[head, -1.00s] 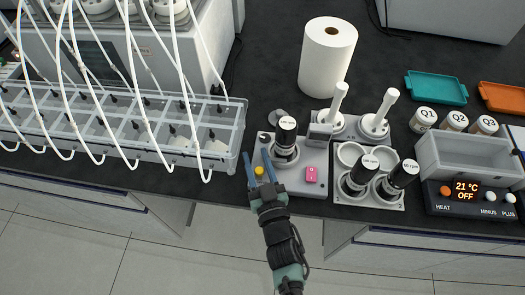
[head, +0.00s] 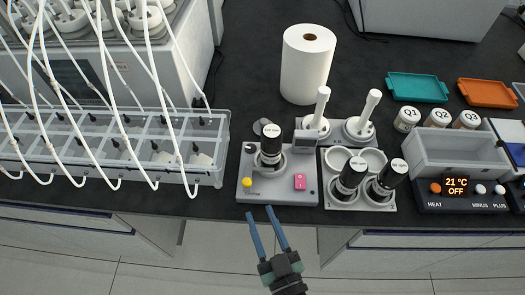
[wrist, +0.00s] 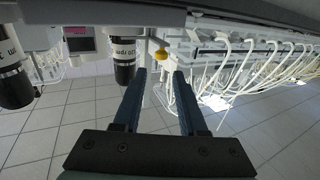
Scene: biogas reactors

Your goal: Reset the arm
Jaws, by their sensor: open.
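My gripper (head: 265,229) is open and empty. Its two blue fingers are apart, and in the head view it hangs in front of the bench's front edge, below the grey stirrer-like device (head: 284,190). That device has a yellow knob (head: 246,182), a pink switch (head: 300,181) and a black bottle with a white lid (head: 271,146) on it. In the wrist view the fingers (wrist: 158,75) point toward the yellow knob (wrist: 161,54), with a gap between them and it.
A grey holder (head: 337,202) with two black bottles stands right of the device. A heating bath (head: 450,160) reads 21 °C OFF. A paper roll (head: 307,70) stands behind. A tubed rack (head: 215,125) is at left. The floor in front is clear.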

